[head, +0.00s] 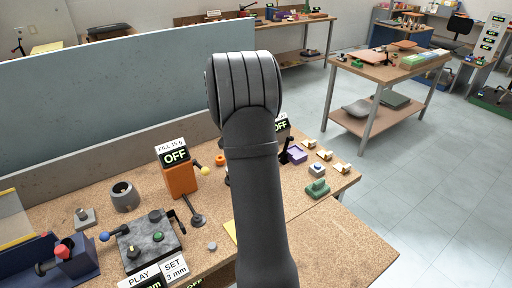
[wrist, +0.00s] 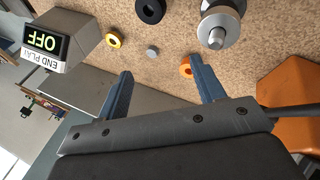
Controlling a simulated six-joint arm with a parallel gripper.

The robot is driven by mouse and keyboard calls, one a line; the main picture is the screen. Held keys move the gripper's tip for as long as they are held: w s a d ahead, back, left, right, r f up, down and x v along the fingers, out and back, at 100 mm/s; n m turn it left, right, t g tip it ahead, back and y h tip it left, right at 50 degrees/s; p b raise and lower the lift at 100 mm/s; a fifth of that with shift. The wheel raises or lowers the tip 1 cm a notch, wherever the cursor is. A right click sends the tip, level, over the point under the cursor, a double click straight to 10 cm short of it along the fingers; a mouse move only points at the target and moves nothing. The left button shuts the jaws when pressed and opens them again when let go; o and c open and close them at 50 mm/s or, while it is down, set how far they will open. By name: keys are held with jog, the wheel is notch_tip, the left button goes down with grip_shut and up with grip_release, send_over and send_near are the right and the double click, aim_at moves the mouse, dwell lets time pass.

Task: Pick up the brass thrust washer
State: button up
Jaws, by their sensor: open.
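A yellow, brass-coloured ring (wrist: 113,40), which looks like the brass thrust washer, lies flat on the cork-like bench top in the wrist view, left of centre. My gripper (wrist: 161,68) is open and empty, with its two blue fingers apart. The ring is beyond the left fingertip, not between the fingers. An orange ring (wrist: 186,68) lies at the right finger, which partly covers it. In the head view my arm hides the gripper, and I cannot make out the brass ring there.
In the wrist view, a small grey piece (wrist: 152,51), a black ring (wrist: 150,10) and a metal spindle (wrist: 215,35) are close by. A display box reading OFF (wrist: 60,40) stands at left.

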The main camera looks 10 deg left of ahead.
jog(key=w+d+r+n+t, duration=0.1)
jog(key=w+d+r+n, duration=0.2)
jog(key=n, duration=0.8)
jog(key=w+d+r+n, duration=0.1)
jog(key=w+r+n, duration=0.25)
jog(key=n, duration=0.75)
jog(key=x, duration=1.3)
jog(key=shift+w+d, duration=0.1)
jog(key=shift+d, duration=0.05)
jog(key=x, duration=0.4)
jog(key=shift+s+d+f, duration=0.15)
jog(key=shift+s+f, duration=0.15)
jog(key=shift+f, duration=0.15)
jog(key=shift+w+f, duration=0.25)
jog(key=shift+f, duration=0.15)
jog(key=c, duration=1.1)
